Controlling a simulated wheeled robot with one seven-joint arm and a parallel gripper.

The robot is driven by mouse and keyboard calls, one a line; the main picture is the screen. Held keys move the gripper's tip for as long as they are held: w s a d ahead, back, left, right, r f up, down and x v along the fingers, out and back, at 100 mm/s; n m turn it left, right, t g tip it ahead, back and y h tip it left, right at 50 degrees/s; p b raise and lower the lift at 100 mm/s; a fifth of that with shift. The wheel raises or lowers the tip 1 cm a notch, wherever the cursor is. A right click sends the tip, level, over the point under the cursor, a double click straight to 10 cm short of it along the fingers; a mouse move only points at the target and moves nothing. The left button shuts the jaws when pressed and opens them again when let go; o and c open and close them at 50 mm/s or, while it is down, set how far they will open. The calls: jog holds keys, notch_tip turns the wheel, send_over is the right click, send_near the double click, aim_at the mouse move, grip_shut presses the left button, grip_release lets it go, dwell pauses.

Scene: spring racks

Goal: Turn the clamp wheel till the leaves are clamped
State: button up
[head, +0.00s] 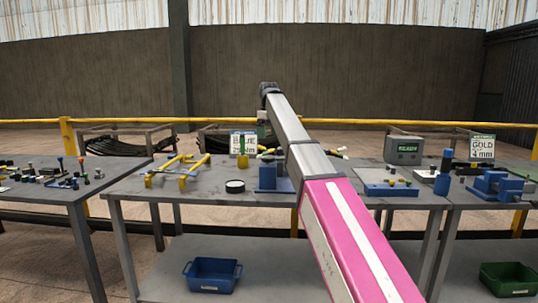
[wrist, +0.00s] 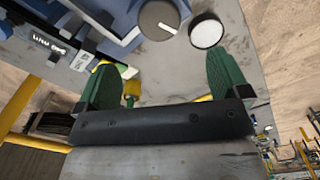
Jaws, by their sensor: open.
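In the wrist view a grey round wheel with a white line (wrist: 159,20), which looks like the clamp wheel, sits at the top beside a blue fixture (wrist: 85,30). My gripper (wrist: 164,78) has two green fingers, spread wide with nothing gripped between them. The wheel lies beyond the fingertips, apart from them. In the head view the blue fixture (head: 270,180) stands on the middle table, partly behind my arm. The leaves cannot be made out clearly.
A round black-rimmed white disc (head: 235,186) lies left of the fixture. Yellow stands (head: 178,172) are further left. A white-and-blue tray (head: 390,189), a grey box (head: 403,150) and another blue fixture (head: 496,186) are to the right. Bare tabletop (head: 215,197) shows at the front.

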aim_at(269, 156)
notch_tip(269, 156, down, 11)
jog(key=shift+w+r, duration=0.15)
dwell(0.4)
jog(key=c, duration=0.9)
